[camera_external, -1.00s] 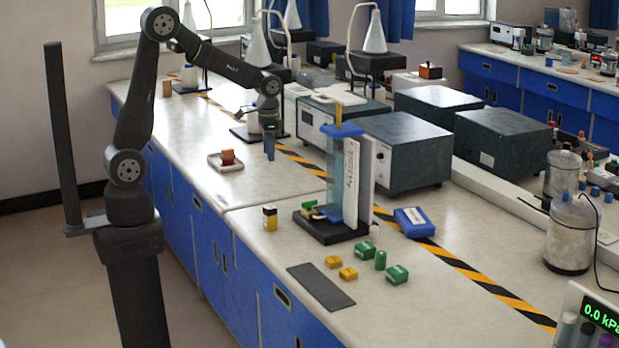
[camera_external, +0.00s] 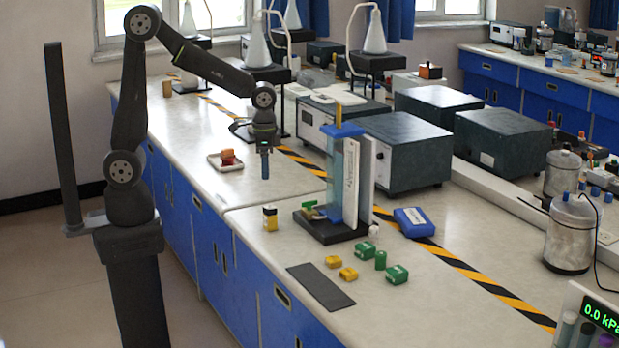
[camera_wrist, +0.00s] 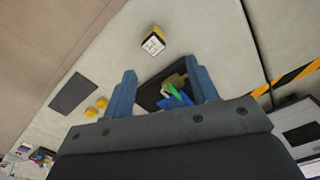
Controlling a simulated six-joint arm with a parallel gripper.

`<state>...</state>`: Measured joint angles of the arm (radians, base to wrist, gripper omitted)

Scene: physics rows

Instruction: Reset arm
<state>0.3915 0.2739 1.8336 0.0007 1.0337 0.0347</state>
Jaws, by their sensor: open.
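My gripper (camera_external: 265,165) hangs over the bench in the external view, its blue fingers pointing down. It is above the bench top, between the small white tray and the apparatus with the blue-topped clear column. In the wrist view my gripper (camera_wrist: 163,92) shows two blue fingers spread apart. Nothing is held between them. Beyond the fingers the wrist view shows the black base (camera_wrist: 150,97) of the apparatus with green, blue and yellow parts on it.
The column apparatus (camera_external: 343,180) stands to the right. Large grey boxes (camera_external: 405,150) stand behind.

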